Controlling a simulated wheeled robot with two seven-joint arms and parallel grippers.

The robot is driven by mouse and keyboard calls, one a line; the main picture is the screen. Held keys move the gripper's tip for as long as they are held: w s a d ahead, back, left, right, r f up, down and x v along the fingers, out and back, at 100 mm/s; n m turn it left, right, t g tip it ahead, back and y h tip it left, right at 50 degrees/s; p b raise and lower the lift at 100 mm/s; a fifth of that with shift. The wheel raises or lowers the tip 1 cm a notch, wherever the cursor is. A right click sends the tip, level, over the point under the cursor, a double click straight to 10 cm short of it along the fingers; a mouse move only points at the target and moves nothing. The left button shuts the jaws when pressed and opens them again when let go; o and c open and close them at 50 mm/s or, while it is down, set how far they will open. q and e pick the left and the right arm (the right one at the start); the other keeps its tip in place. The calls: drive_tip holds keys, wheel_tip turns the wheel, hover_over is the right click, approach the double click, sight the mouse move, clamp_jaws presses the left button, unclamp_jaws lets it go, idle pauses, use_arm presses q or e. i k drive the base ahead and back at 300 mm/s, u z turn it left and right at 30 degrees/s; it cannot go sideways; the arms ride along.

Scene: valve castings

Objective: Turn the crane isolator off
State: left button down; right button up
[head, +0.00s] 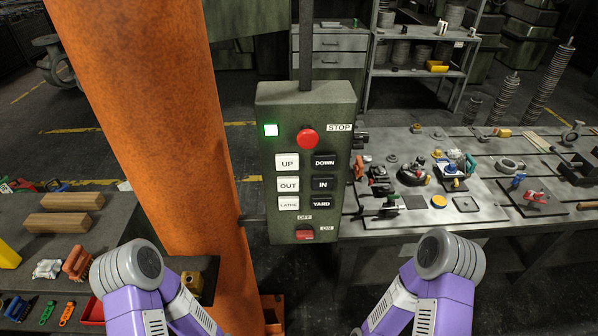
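The crane pendant (267,160), a dark green box on a pole, hangs at the centre of the head view beside an orange column. Its isolator (305,234) is a small red handle at the bottom of the face. The handle looks horizontal, with OFF printed above it and ON to its right, so it seems to point at ON. Neither gripper is in view; only purple and grey links of my two arms show at the bottom, apart from the pendant.
The orange column (150,90) stands close to the pendant's left. A metal table (400,219) with castings and tools lies to the right. A left bench holds wooden blocks (72,201) and small tools. Space directly before the pendant looks clear.

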sight(304, 232)
drive_tip(key=z, duration=0.85)
drive_tip(key=k, duration=1.05)
drive_tip(key=u, duration=1.25)
drive_tip(key=i, duration=0.5)
drive_tip(key=u, duration=0.05)
